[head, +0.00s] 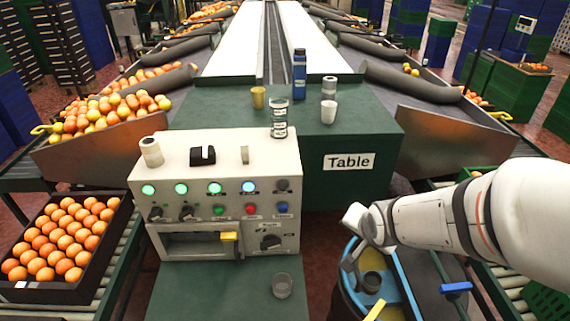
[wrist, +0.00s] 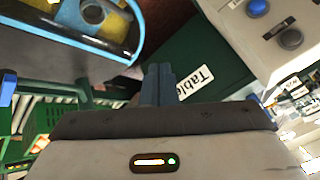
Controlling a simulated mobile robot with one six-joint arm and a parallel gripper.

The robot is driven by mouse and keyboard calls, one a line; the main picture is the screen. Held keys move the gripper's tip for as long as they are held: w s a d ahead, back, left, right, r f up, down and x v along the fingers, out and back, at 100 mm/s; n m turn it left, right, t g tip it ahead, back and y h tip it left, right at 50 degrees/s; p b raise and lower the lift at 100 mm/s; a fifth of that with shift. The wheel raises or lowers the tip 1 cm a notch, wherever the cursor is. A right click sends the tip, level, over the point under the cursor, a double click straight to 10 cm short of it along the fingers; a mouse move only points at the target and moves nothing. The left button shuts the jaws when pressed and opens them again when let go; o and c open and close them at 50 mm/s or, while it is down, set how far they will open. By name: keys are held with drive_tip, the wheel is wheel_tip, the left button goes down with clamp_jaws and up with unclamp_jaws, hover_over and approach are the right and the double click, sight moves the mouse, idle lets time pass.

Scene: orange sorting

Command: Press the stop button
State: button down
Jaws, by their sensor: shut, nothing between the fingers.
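The control box (head: 215,165) stands on a green surface left of centre in the head view. On its front is a row of small buttons: green (head: 219,210), red (head: 250,209) and blue (head: 281,208). Their labels are too small to read; the red one looks like the stop button. My gripper (head: 352,258) is to the right of the box, apart from it, over the blue-rimmed bin. In the wrist view my gripper (wrist: 160,82) has its fingers together and empty. The blue button (wrist: 257,8) shows at the top right there; the red one is not visible.
The green table (head: 335,187) labelled "Table" stands behind, with cups and a blue bottle (head: 299,75) on it. A round bin (head: 398,268) with a blue rim is below my arm. A glass (head: 282,285) stands before the box. A crate of oranges (head: 116,228) is at left.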

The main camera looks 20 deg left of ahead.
sight(251, 210)
drive_tip(key=s+a+f+m+y, duration=0.1)
drive_tip(key=a+f+m+y, duration=0.1)
drive_tip(key=a, duration=0.6)
drive_tip(key=s+a+f+m+y, duration=0.1)
drive_tip(key=a+f+y, duration=0.3)
drive_tip(key=a, duration=0.4)
drive_tip(key=s+a+f+m+y, duration=0.2)
drive_tip(key=a+f+y, duration=0.1)
drive_tip(key=a, duration=0.5)
drive_tip(key=shift+a+m, duration=0.35)
drive_tip(key=shift+m, duration=0.05)
drive_tip(key=w+a+p, duration=0.2)
drive_tip(key=w, duration=0.6)
drive_tip(key=shift+w+a, duration=0.15)
drive_tip(key=shift+a, duration=0.15)
drive_tip(key=shift+w, duration=0.1)
drive_tip(key=shift+w+a, duration=0.15)
drive_tip(key=shift+w, duration=0.2)
